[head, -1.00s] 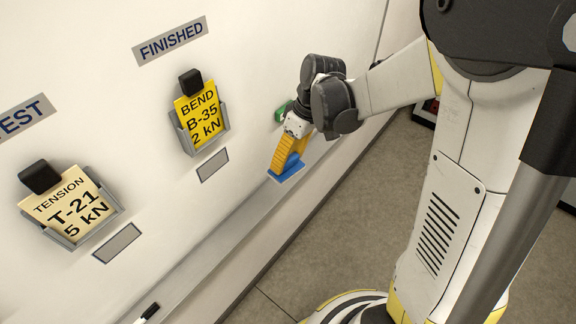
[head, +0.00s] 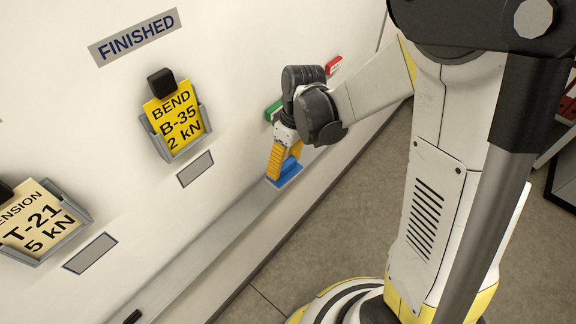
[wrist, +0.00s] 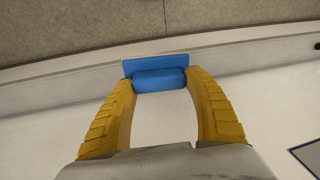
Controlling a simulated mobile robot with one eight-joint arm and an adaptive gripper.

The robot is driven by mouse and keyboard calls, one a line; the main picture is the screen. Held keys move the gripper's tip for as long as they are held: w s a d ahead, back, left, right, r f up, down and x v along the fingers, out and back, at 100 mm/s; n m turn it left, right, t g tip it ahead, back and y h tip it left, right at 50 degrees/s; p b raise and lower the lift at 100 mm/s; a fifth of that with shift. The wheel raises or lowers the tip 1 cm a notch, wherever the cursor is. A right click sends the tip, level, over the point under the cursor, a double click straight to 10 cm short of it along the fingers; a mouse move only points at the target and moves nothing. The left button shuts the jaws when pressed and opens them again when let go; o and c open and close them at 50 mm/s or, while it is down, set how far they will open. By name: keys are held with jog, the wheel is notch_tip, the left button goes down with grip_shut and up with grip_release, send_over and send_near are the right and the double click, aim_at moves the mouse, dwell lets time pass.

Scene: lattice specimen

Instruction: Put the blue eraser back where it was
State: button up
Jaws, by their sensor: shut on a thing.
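The blue eraser (head: 287,174) is at the ledge (head: 222,235) along the bottom of the white board. My gripper (head: 283,168) has its yellow fingers around it from above, beside the board. In the wrist view the eraser (wrist: 152,76) sits between the two fingertips of my gripper (wrist: 160,82), with a flat wider blue part on its far side. My gripper is shut on it. I cannot tell whether the eraser rests on the ledge or is just above it.
A green block (head: 273,108) and a red block (head: 334,66) are on the board behind my wrist. A yellow BEND card (head: 175,115) and a cream TENSION card (head: 38,220) sit in holders at left. A black marker end (head: 132,316) lies on the ledge.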

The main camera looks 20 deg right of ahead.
jog(key=a+f+b, duration=0.1)
jog(key=a, duration=0.1)
jog(key=a+f+b, duration=0.1)
jog(key=a+f, duration=0.1)
jog(key=a, duration=0.1)
jog(key=a+f, duration=0.2)
jog(key=shift+a+f+b, duration=0.2)
jog(key=shift+a+b, duration=0.1)
jog(key=shift+b, duration=0.1)
jog(key=shift+d+f+b, duration=0.15)
jog(key=shift+f+b, duration=0.5)
jog(key=shift+f, duration=0.7)
jog(key=o, duration=1)
